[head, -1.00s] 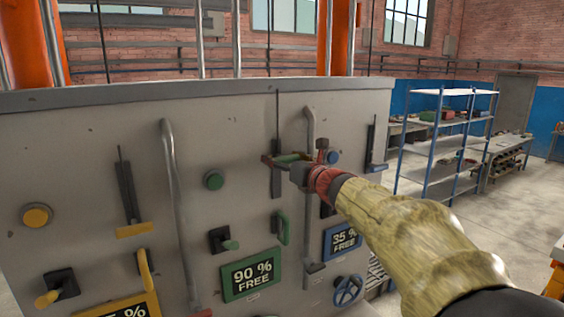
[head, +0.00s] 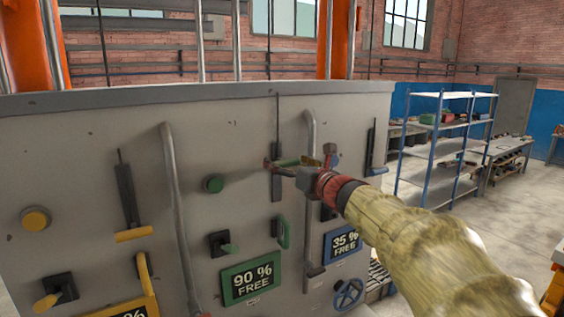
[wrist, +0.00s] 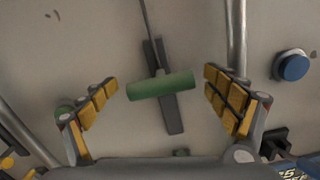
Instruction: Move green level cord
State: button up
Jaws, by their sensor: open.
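The green level cord handle (wrist: 161,85) is a short green bar across a dark vertical slider plate (wrist: 170,118), with a thin cord (wrist: 148,35) running up from it. In the wrist view my gripper (wrist: 162,92) is open, with one yellow-padded finger on each side of the green bar and a gap at both ends. In the head view my gripper (head: 300,165) is in front of the panel at the green handle (head: 287,163), which is partly hidden by the fingers.
A grey vertical pipe (head: 310,130) runs just right of the handle. A blue button (wrist: 293,66) is further right.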

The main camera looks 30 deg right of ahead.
jog(key=s, duration=0.9)
jog(key=shift+s, duration=0.2)
jog(key=shift+d, duration=0.15)
jog(key=s+a+f+m+g+b, duration=0.4)
jog(key=s+f+m+b, duration=0.5)
jog(key=f, duration=1)
jog(key=s+a+f+m+g+b, duration=0.4)
jog(key=s+a+f+m+b, duration=0.5)
jog(key=f, duration=1.1)
jog(key=s+a+f+m+g+b, duration=0.4)
jog(key=s+a+f+m+b, duration=0.3)
jog(key=f+m+b, duration=0.6)
notch_tip(320, 180, down, 7)
jog(key=s+m, duration=0.2)
jog(key=m, duration=0.1)
jog(key=shift+s+h, duration=0.2)
jog(key=shift+h, duration=0.1)
